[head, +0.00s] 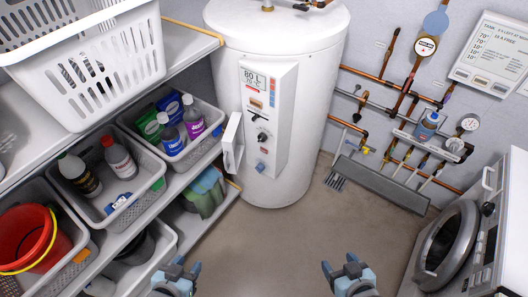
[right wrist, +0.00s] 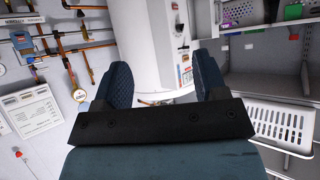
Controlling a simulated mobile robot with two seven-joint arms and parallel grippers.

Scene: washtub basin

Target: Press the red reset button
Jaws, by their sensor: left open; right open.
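A tall white water tank (head: 225,60) stands at the back centre. Its front control panel (head: 284,115) has a display, a black knob (head: 262,137) and a blue part below. A white cover (head: 233,143) stands swung out at the panel's left. I cannot make out a red reset button for certain. My left gripper (head: 184,266) is open and empty at the bottom, well in front of the tank. My right gripper (head: 342,265) is open and empty to its right, also apart from the tank. In the right wrist view, the tank (right wrist: 140,40) shows beyond its open fingers (right wrist: 163,75).
Shelves on the left hold grey bins with bottles, a red bucket (head: 30,240) and a white laundry basket (head: 100,60). Pipes and gauges line the right wall. A washing machine (head: 447,245) stands front right. The middle floor is clear.

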